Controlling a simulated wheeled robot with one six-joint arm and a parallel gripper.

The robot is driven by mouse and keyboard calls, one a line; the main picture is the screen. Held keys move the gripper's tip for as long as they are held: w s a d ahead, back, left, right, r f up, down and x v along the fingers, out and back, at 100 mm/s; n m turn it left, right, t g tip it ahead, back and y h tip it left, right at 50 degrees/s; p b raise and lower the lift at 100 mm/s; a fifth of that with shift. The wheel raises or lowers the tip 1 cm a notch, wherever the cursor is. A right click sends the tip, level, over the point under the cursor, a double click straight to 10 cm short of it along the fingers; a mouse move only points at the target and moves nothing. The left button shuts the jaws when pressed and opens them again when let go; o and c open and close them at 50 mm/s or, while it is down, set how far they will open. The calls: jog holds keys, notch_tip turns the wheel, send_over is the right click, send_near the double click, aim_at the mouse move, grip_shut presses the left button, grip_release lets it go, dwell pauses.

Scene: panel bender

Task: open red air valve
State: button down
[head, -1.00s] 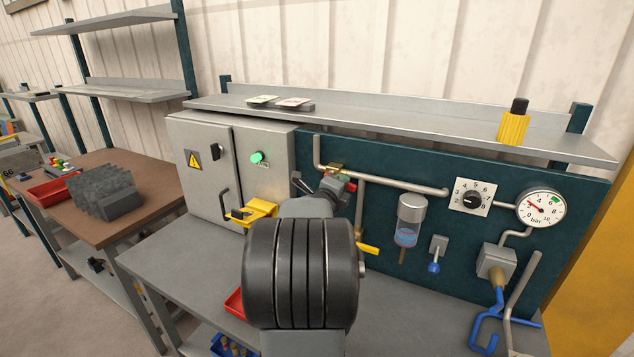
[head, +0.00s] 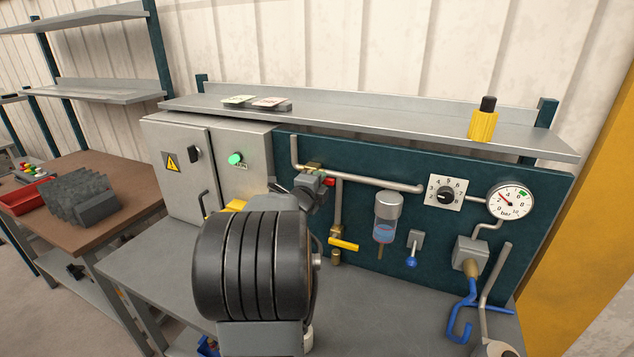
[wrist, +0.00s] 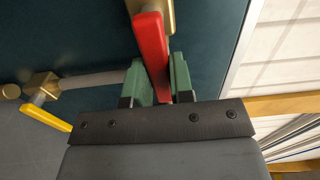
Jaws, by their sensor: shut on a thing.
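The red air valve handle (wrist: 150,48) fills the upper middle of the wrist view. It runs from a brass valve body (wrist: 170,15) down between the two green jaw pads of my gripper (wrist: 161,78). The pads are shut on the handle. In the head view only a small part of the red handle (head: 329,182) shows beside my gripper (head: 310,184), just below the brass fitting (head: 312,167) on the grey pipe. My arm hides much of this area.
A yellow handle (head: 343,244) sits on the lower pipe, also in the wrist view (wrist: 45,117). Right of it are a filter bowl (head: 387,220), a blue-tipped lever (head: 412,250), a dial (head: 445,193) and a pressure gauge (head: 510,202). A shelf (head: 370,125) runs above.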

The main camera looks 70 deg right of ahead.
jog(key=c, duration=1)
grip_release()
jog(key=a+b, duration=0.2)
jog(key=a, duration=1.1)
jog(key=shift+w+a, duration=0.2)
jog(key=shift+a, duration=0.2)
